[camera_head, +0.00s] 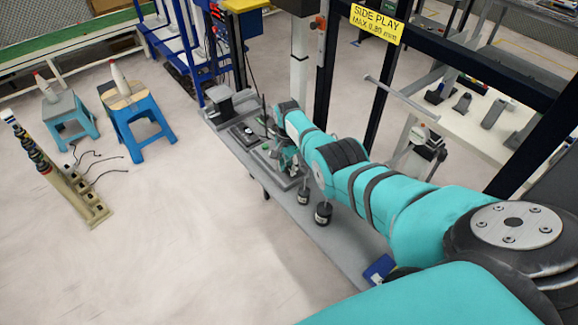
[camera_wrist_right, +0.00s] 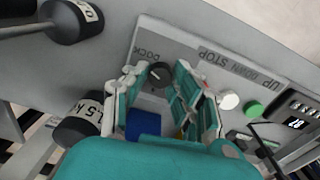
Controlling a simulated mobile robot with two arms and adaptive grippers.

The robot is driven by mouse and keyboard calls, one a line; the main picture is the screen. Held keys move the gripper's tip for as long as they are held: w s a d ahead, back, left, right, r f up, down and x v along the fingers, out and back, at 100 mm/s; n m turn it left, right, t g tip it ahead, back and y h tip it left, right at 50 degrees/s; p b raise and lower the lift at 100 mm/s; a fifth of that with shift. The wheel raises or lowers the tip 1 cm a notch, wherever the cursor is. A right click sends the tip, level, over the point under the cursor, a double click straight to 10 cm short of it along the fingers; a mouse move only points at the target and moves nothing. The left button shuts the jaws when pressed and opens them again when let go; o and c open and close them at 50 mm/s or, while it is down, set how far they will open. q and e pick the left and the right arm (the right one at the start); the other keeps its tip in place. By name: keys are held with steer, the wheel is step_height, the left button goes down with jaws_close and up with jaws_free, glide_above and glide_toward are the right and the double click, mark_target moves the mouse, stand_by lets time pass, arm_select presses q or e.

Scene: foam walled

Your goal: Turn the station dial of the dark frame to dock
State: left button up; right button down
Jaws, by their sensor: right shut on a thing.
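The station dial (camera_wrist_right: 160,71) is a dark round knob on a light grey control panel (camera_wrist_right: 172,38), next to the printed word DOCK. My right gripper (camera_wrist_right: 158,82) has its teal and white fingers on either side of the dial and is shut on it. Where the dial's mark points cannot be told clearly. In the head view my right gripper (camera_head: 286,152) reaches down to the panel on the grey bench (camera_head: 333,240), and the arm covers much of it. The dark frame (camera_head: 378,95) stands upright behind the bench. My left gripper is not in view.
White (camera_wrist_right: 229,101) and green (camera_wrist_right: 253,109) buttons and a small display (camera_wrist_right: 298,114) sit right of the dial. Black weights (camera_wrist_right: 75,20) (camera_wrist_right: 80,130) stand close to the gripper.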

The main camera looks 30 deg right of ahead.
mark_target(288, 167)
steer(key=shift+w+r+m, duration=0.1)
steer(key=shift+m, duration=0.5)
steer(key=c, duration=1.1)
jaws_free()
step_height(288, 167, up, 12)
steer(key=shift+w+f, duration=0.1)
